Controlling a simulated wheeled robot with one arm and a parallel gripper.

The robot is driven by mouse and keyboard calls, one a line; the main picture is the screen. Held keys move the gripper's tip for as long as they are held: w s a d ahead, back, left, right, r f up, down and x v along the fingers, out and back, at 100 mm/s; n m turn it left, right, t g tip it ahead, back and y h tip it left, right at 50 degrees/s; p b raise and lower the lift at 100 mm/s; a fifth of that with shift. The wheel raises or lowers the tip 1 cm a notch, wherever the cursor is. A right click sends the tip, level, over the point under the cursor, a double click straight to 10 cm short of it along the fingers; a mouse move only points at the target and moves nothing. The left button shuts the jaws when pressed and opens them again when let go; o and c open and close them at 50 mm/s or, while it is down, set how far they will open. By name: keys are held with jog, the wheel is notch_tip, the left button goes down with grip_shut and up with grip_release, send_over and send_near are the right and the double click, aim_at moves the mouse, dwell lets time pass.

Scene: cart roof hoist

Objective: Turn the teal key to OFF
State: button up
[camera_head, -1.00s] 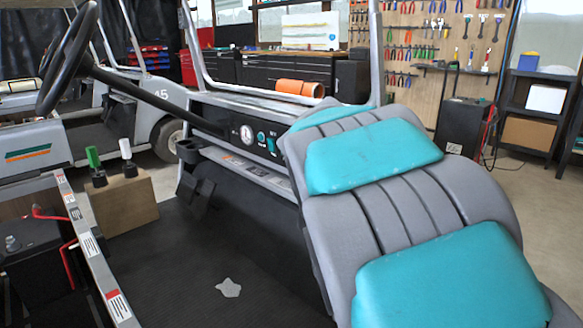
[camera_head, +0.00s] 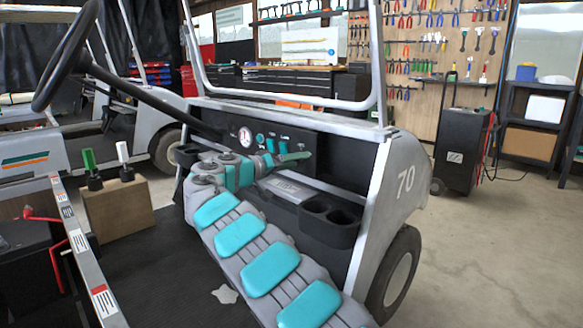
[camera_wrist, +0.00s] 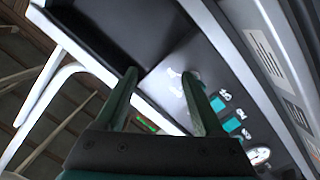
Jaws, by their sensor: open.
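The black dashboard panel (camera_head: 300,148) of the cart carries a round white gauge (camera_head: 246,138) and several teal controls (camera_head: 270,144) in a row to its right. I cannot tell for sure which of these is the key. My gripper (camera_head: 302,157) is in front of the panel's right part, past the row. In the wrist view my gripper (camera_wrist: 162,73) has its two green fingers spread, with nothing seen between them. Its right finger lies beside white markings on the panel and may hide a control. Teal controls (camera_wrist: 231,125) and the gauge (camera_wrist: 260,155) lie to its lower right.
A black cup holder (camera_head: 330,218) juts out below the panel at right. The steering column (camera_head: 150,97) runs down to the panel's left. A pale windshield frame (camera_head: 290,100) rises above it. A wooden block (camera_head: 118,208) with a green and a white lever stands at left.

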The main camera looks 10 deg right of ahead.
jog(key=w+a+f+t+b, duration=0.1)
jog(key=w+a+f+t, duration=0.15)
jog(key=a, duration=0.35)
jog(key=x, duration=0.8)
jog(key=shift+m+p, duration=0.4)
jog(key=shift+g, duration=0.25)
grip_shut()
